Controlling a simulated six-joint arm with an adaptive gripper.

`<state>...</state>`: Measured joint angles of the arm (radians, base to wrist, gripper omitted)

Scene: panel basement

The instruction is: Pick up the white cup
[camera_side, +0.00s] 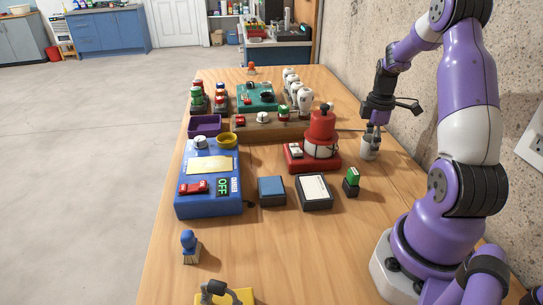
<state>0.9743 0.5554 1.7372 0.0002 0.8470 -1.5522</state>
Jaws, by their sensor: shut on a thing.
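The white cup (367,150) stands upright at the right side of the table, right of the red device. My gripper (374,133) points down from above, with its fingers at the cup's rim. It is shut on the cup. The cup looks to be on or very close to the table top; I cannot tell if there is a gap under it. The fingertips are small and partly hidden at this distance.
A red device (321,135) stands left of the cup. A green-topped block (351,181), a black-framed box (314,191) and a blue box (271,190) lie nearer. A blue panel (208,203) is at left. The concrete wall (408,125) is close on the right.

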